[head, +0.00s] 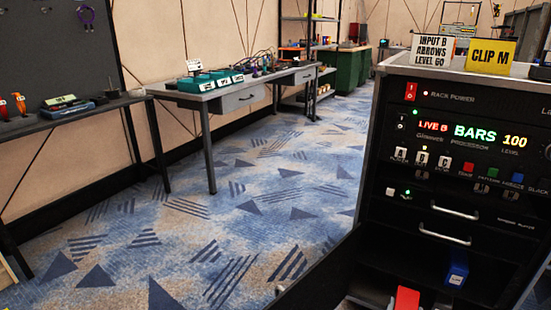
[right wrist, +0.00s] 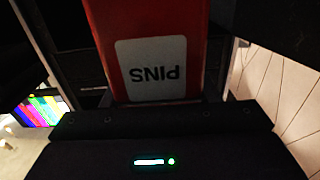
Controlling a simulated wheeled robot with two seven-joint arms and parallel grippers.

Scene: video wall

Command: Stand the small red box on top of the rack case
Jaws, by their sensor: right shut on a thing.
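The small red box (right wrist: 150,20), with a white label reading PINS upside down, is held in my right gripper (right wrist: 160,88) in the right wrist view. The fingers are at its two sides, and its far end is cut off by the frame. In the head view the black rack case (head: 455,190) stands at the right with a grey top. A red box (head: 406,297) shows at its foot, cut off by the bottom edge; I cannot tell if it is the held one. My left gripper is not in view.
An INPUT B sign (head: 432,50) and a yellow CLIP M sign (head: 490,54) stand on the rack top. A dark object (head: 541,73) is at its right edge. A blue box (head: 457,273) sits in the lower bay. Tables line the wall; the carpet (head: 270,210) is clear.

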